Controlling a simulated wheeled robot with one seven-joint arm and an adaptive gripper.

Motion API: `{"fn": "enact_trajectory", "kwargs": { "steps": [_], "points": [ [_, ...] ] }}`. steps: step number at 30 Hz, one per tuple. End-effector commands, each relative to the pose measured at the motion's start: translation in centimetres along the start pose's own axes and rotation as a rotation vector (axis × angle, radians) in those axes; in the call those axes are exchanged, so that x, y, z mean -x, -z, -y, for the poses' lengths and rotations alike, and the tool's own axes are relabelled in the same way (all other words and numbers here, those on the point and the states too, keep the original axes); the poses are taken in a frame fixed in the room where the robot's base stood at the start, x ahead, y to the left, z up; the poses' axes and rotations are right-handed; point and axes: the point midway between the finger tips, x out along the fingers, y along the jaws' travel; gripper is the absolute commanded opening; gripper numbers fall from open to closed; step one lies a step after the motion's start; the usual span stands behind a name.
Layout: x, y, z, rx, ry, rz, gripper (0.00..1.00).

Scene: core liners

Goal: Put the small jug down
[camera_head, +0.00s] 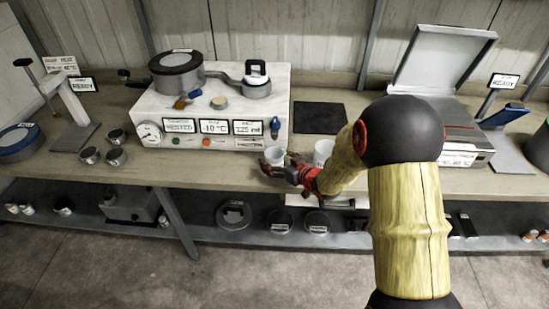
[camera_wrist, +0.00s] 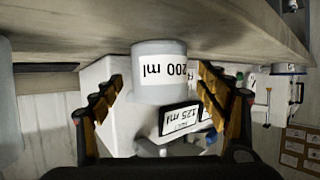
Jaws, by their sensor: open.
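The small jug (camera_wrist: 160,88) is a pale grey-white cup labelled "200 ml". It is between my gripper's fingers in the wrist view, which shows the scene upside down. Its base appears to rest on the bench top. My gripper (camera_wrist: 160,96) is open, with one finger on each side of the jug and a visible gap at least on the left side. In the head view the jug (camera_head: 274,155) stands near the bench's front edge, just past my gripper (camera_head: 280,171), whose fingers are partly blurred there.
A second white cup (camera_head: 323,151) stands close by on the right, partly behind my arm. A white machine (camera_head: 215,110) with displays, one reading 125 ml, is behind the jug. A dark mat (camera_head: 319,118) lies farther back. The bench's front edge (camera_head: 230,187) is near.

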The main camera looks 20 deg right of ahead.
Motion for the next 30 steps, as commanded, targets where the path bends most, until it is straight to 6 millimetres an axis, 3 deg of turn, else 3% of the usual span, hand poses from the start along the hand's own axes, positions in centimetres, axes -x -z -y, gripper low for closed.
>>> {"fn": "enact_trajectory", "kwargs": {
  "steps": [10, 20, 26, 30],
  "points": [
    [7.3, 0.3, -0.1, -0.001, -0.003, -0.001, 0.75],
    [10.4, 0.6, -0.2, 0.009, -0.013, 0.006, 0.75],
    [13.0, 4.6, -2.3, 0.064, -0.163, 0.102, 0.75],
    [17.9, 7.9, -3.0, 0.06, -0.307, 0.218, 0.75]
  ]
}}
